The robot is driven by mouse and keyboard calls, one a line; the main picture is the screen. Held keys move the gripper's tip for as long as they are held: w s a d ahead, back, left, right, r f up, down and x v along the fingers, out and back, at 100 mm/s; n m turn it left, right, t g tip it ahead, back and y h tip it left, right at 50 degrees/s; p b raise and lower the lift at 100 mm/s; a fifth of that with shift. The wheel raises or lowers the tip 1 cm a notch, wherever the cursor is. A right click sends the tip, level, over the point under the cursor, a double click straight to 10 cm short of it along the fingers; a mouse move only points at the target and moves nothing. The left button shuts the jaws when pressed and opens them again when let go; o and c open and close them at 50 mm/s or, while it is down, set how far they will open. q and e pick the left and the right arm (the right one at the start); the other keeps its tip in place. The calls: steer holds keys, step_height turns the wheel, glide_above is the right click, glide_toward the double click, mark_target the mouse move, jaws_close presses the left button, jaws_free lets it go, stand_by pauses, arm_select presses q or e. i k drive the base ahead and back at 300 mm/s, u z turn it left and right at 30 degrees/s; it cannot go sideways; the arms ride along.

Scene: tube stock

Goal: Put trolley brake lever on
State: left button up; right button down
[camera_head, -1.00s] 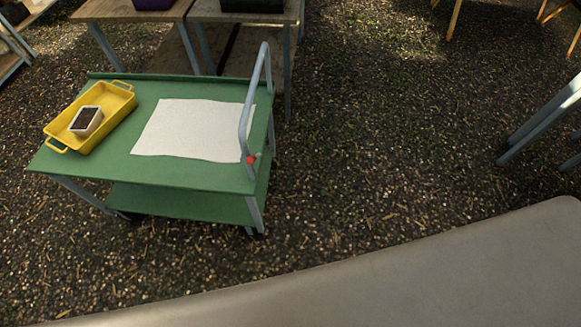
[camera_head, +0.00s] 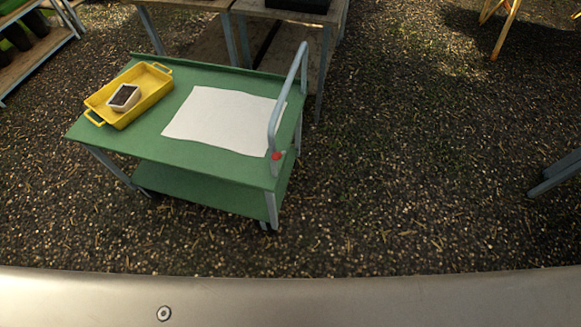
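A green two-shelf trolley (camera_head: 225,174) stands on the gravel ahead, left of centre. A grey push handle (camera_head: 289,93) rises at its right end. A small lever with a red knob (camera_head: 276,156) sits at the foot of the handle, at the trolley's near right corner. The lever's exact angle is too small to tell. Neither of my grippers shows in the view.
On the trolley top are a yellow tray (camera_head: 151,94) with a small pot (camera_head: 124,97) in it and a white sheet (camera_head: 222,119). Wooden tables (camera_head: 321,17) stand behind. Shelving is at far left. Open gravel (camera_head: 420,170) lies right of the trolley.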

mark_target(277, 155)
steer(key=u, duration=0.05)
steer(key=k, duration=0.5)
steer(key=u, duration=1.25)
steer(key=i, duration=0.9)
steer(key=z, duration=1.35)
